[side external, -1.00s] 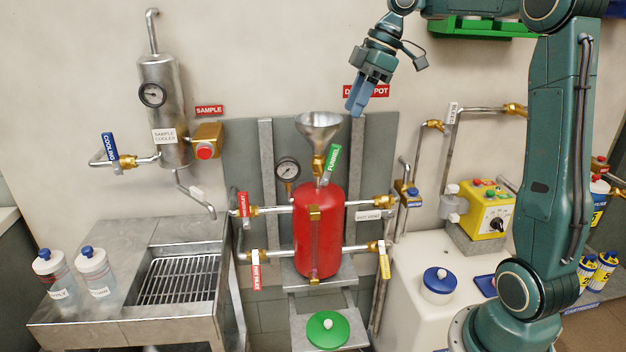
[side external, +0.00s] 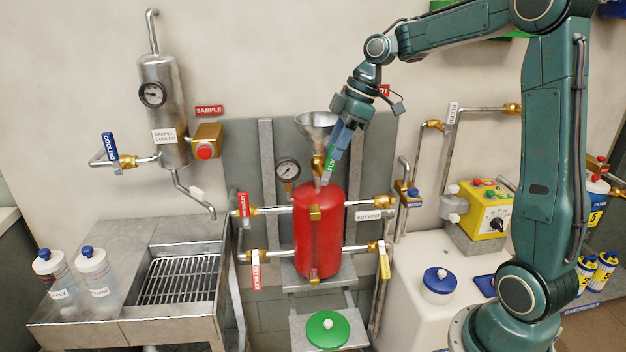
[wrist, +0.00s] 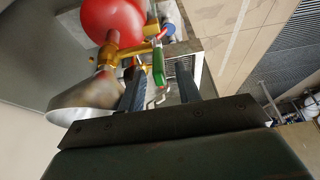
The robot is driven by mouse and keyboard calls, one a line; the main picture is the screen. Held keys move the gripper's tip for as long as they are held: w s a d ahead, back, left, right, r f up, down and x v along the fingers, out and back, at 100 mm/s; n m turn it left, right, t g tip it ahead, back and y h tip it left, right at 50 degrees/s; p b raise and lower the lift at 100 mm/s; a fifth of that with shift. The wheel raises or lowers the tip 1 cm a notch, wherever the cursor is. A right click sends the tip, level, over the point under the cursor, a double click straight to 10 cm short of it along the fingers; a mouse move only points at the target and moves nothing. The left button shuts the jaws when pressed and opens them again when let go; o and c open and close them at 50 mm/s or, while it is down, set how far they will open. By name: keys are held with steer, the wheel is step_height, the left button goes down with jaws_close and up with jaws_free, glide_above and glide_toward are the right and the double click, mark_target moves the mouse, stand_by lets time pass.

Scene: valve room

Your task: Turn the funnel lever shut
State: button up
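The green funnel lever (side external: 329,163) angles up from the brass valve (side external: 318,165) under the metal funnel (side external: 312,122), above the red pot (side external: 318,235). My gripper (side external: 338,140) points down at the lever's upper end and covers part of it. In the wrist view, the lever (wrist: 158,66) shows between the two dark fingers of my gripper (wrist: 160,85), which stand apart with gaps on both sides. The funnel (wrist: 85,100) lies to the left there, beside the left finger. Contact with the lever cannot be made out.
A gauge (side external: 287,170) stands left of the valve. A green lid (side external: 328,329) sits below. The wall area above the funnel is clear.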

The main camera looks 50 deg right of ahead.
mark_target(330, 166)
steer(key=shift+x, duration=1.05)
steer(key=shift+c, duration=0.2)
jaws_close()
